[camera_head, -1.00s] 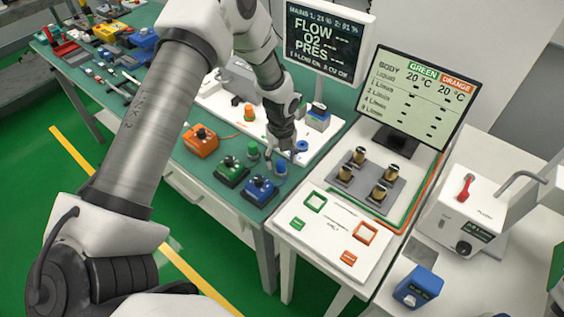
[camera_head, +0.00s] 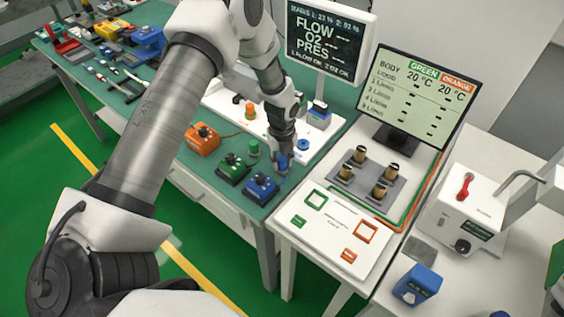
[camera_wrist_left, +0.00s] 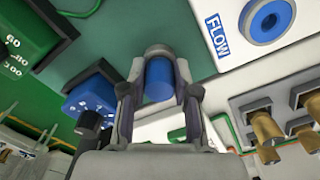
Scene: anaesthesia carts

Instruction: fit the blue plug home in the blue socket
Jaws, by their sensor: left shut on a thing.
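My left gripper (camera_head: 282,154) is shut on the blue plug (camera_head: 281,164), at the front edge of the green table. In the left wrist view the blue cylindrical plug (camera_wrist_left: 159,80) sits between the two fingers (camera_wrist_left: 158,90). The blue socket (camera_head: 303,145) is a blue ring on the white panel, just right of and behind the gripper. In the left wrist view the socket (camera_wrist_left: 267,21) shows as a blue ring with a dark centre, beside a FLOW label, apart from the plug. The plug's lower end is hidden. My right gripper is not in view.
A blue box (camera_head: 261,186), a green box (camera_head: 233,168) and an orange box (camera_head: 202,139) stand left of the gripper, with a green plug (camera_head: 254,149) close by. A grey block with brass posts (camera_head: 369,180) stands to the right. A monitor (camera_head: 327,38) rises behind.

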